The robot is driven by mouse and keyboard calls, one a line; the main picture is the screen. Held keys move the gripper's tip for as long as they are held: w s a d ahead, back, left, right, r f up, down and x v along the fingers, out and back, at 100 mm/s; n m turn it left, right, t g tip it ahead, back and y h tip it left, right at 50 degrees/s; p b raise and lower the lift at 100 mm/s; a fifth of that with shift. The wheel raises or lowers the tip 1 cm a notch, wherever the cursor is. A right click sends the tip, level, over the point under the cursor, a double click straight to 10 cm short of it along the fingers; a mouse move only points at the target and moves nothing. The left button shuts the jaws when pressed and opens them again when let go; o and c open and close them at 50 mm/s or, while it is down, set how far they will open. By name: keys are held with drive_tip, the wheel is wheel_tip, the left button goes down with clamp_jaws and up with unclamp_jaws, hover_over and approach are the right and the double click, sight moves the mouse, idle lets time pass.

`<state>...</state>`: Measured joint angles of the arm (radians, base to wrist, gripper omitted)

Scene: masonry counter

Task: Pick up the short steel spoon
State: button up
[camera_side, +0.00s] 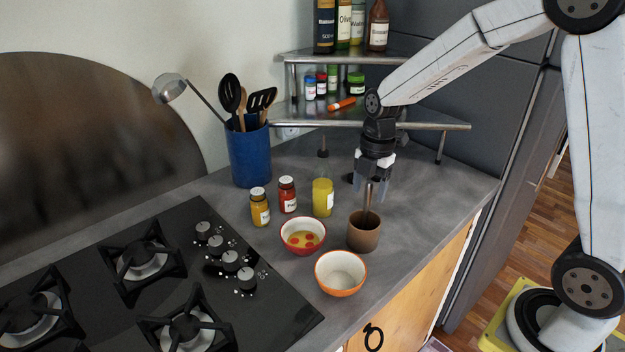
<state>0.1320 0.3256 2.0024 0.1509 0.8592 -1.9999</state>
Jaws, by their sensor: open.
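A thin, short upright handle (368,203), which looks like the short spoon's, stands in a brown cup (364,237) on the counter. Its lower end is hidden inside the cup. My gripper (372,190) points down above the cup, with its jaws open. The top of the handle is at the fingertips and appears to lie between them, though this one view does not settle the depth. The fingers are apart from the cup's rim.
A red-rimmed bowl (303,246) with food and an orange bowl (341,280) stand close by. Two spice jars (260,207) (288,195) and a yellow bottle (322,197) are left. A blue crock (249,155) holds utensils. A corner shelf (420,126) stands behind; a hob (150,290) is left.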

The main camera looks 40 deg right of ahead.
sight(366, 213)
drive_tip(key=shift+a+f, duration=0.15)
drive_tip(key=shift+f, duration=1.1)
clamp_jaws()
